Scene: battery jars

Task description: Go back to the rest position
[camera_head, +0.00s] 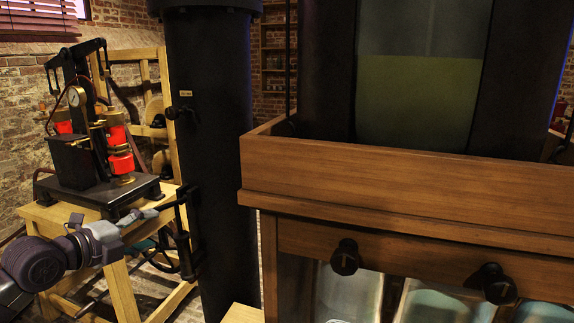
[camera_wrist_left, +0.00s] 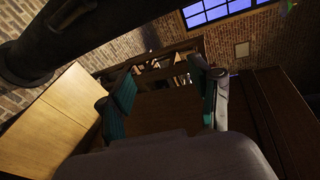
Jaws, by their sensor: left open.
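My left gripper (camera_head: 187,237) reaches in from the lower left of the head view, in front of the wooden stand and beside the black column. Its two fingers are spread apart. In the left wrist view the open fingers (camera_wrist_left: 163,90) show teal pads, with nothing held between them. My right gripper is not in view. Glass jars (camera_head: 348,292) stand behind the front of the wooden case at the lower right, partly cut off by the frame.
A thick black column (camera_head: 210,150) stands close to my left gripper. A black press with red parts (camera_head: 100,150) sits on a wooden stand (camera_head: 50,215) at the left. A large wooden case (camera_head: 400,190) with dark knobs fills the right.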

